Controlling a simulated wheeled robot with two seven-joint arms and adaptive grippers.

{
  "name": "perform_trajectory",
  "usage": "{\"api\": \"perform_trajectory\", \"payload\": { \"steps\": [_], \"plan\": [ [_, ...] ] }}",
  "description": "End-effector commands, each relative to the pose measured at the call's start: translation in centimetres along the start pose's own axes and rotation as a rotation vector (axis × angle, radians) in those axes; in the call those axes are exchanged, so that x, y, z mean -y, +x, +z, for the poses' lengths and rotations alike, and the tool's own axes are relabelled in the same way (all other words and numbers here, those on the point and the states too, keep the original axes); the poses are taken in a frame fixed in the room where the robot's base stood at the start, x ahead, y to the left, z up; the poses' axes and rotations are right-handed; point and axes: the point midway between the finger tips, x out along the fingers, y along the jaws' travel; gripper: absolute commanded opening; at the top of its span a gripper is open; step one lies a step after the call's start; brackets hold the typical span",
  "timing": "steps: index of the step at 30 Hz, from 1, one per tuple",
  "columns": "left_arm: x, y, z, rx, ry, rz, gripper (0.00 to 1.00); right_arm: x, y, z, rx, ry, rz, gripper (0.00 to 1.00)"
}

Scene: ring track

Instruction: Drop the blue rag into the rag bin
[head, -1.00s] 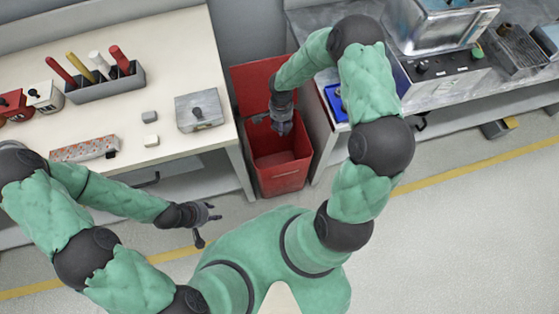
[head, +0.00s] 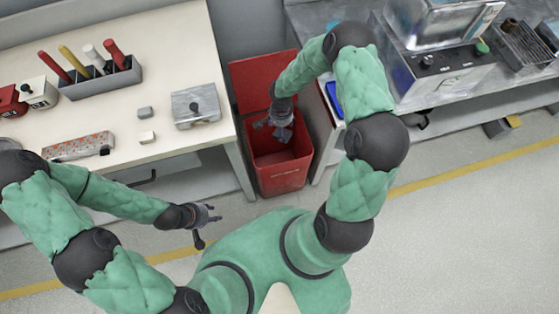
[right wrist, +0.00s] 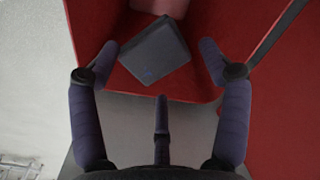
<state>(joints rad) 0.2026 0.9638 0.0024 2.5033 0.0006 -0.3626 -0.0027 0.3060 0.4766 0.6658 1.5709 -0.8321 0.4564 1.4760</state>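The red rag bin (head: 281,178) stands open between the two benches, its lid raised at the back. My right gripper (head: 272,129) is over the bin's mouth, pointing down. In the right wrist view my right gripper (right wrist: 165,82) is open, its fingers spread apart. A dark, flat, square piece (right wrist: 155,50) lies beyond the fingertips against the red inside of the bin; it looks dark grey-blue, and I cannot tell surely that it is the blue rag. My left gripper (head: 206,220) is open and empty, off the left bench's front edge.
A blue tray (head: 335,99) sits on the right bench, partly behind my right arm. The left bench (head: 75,115) carries a grey tool holder (head: 100,80), a metal box (head: 196,106) and small blocks.

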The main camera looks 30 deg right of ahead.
Motion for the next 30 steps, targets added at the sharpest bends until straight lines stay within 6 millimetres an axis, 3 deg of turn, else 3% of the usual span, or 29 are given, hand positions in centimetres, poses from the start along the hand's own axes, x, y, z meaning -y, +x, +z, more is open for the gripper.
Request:
{"api": "perform_trajectory", "payload": {
  "steps": [14,30],
  "plan": [
    [0.0,0.0,0.0,0.000,0.000,0.000,0.40,0.1,-0.8,-0.1,-0.002,-0.001,-0.001,0.88],
    [0.0,0.0,0.0,0.000,0.000,0.000,0.40,0.1,-10.2,0.0,-0.002,0.000,-0.002,0.88]
  ]
}}
